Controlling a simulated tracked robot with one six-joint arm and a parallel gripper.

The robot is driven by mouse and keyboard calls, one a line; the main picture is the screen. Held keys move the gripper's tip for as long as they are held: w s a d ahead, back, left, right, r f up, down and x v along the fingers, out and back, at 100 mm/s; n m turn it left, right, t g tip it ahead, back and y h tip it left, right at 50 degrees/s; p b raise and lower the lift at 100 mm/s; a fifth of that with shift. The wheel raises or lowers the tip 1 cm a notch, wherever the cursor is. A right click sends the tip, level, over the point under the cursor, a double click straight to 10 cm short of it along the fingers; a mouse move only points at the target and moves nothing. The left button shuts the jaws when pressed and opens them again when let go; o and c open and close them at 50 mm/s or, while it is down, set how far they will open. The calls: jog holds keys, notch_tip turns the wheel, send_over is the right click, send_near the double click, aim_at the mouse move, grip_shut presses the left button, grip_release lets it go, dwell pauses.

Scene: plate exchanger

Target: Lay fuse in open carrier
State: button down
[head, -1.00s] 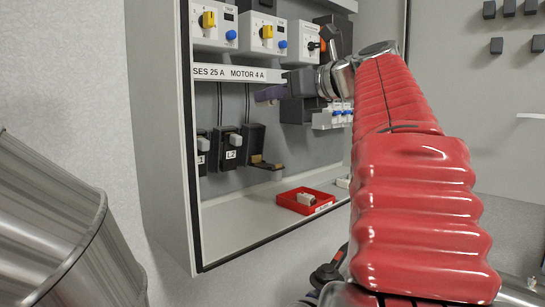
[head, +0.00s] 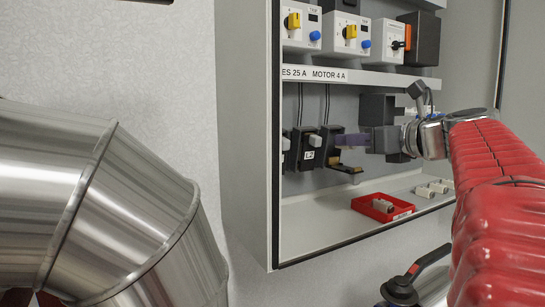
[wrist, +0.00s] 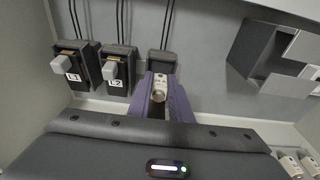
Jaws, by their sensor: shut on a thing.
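The fuse (wrist: 159,88) is a pale cylinder with a metal end cap, held between the purple fingers of my gripper (wrist: 163,100) in the wrist view. The third carrier (wrist: 162,61) is right beyond the fuse, its lower part hidden by the fuse and fingers. In the head view this carrier (head: 333,146) hangs open, its flap with tan contacts (head: 347,168) tilted out and down. My gripper (head: 352,142) is at carrier height, close to the open carrier; the fuse is not discernible there. I cannot tell whether fuse and carrier touch.
Two shut carriers, L1 (wrist: 76,68) and L2 (wrist: 116,70), stand left of the open one. A red tray (head: 399,216) with a pale fuse lies on the cabinet floor. More pale fuses (head: 432,188) lie right of it. A dark box (wrist: 255,50) juts out at right.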

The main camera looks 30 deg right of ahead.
aim_at(350, 169)
jog(key=shift+f, duration=2.15)
jog(key=c, duration=1.6)
grip_release()
jog(key=shift+s, duration=0.1)
jog(key=shift+s+d+r, duration=0.1)
jog(key=shift+s+r, duration=0.2)
jog(key=shift+s, duration=1.65)
jog(key=shift+s+r, duration=0.3)
jog(key=shift+s, duration=1.65)
jog(key=shift+s+d+r, duration=0.1)
jog(key=shift+s+r, duration=0.2)
jog(key=shift+s, duration=1.65)
